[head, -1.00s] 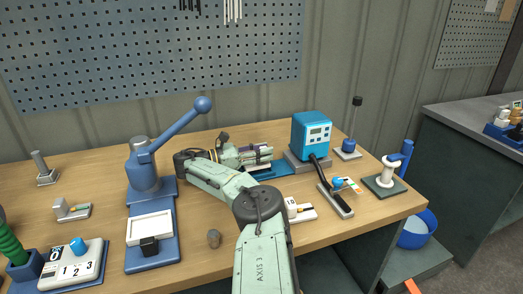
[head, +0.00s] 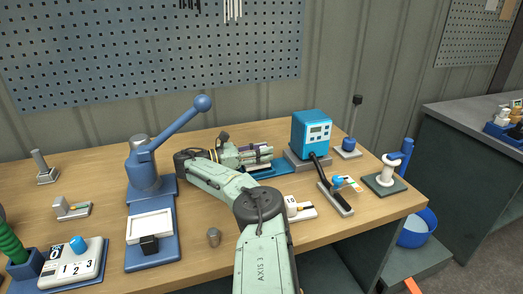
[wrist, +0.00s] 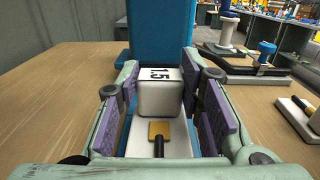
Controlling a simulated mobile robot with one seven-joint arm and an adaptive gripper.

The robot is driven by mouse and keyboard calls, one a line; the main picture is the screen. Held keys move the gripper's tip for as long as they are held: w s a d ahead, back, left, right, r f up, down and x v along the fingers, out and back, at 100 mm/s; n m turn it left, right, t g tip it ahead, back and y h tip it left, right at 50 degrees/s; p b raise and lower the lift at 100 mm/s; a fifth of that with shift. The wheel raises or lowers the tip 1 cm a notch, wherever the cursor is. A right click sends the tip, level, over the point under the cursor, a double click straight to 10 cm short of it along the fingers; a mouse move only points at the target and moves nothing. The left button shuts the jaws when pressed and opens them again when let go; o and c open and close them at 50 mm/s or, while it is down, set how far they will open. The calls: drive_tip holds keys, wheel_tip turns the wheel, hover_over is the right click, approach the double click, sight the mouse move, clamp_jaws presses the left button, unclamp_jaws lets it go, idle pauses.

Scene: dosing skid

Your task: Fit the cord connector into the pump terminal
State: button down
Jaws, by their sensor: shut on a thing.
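In the head view the pump (head: 311,133) is a blue box with a display on a grey base, right of my gripper (head: 268,157). The terminal is hidden behind the block, and I cannot tell whether they touch.
A black-handled tool (head: 335,198), a white spool (head: 389,170) and a blue lever press (head: 147,170) stand around. Bare wood lies left of the pump.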

drive_tip(key=shift+f+b, duration=0.3)
drive_tip(key=shift+f, duration=0.7)
drive_tip(key=c, duration=1)
unclamp_jaws()
drive_tip(key=shift+c, duration=0.2)
wheel_tip(320, 180, up, 10)
drive_tip(key=shift+f, duration=0.1)
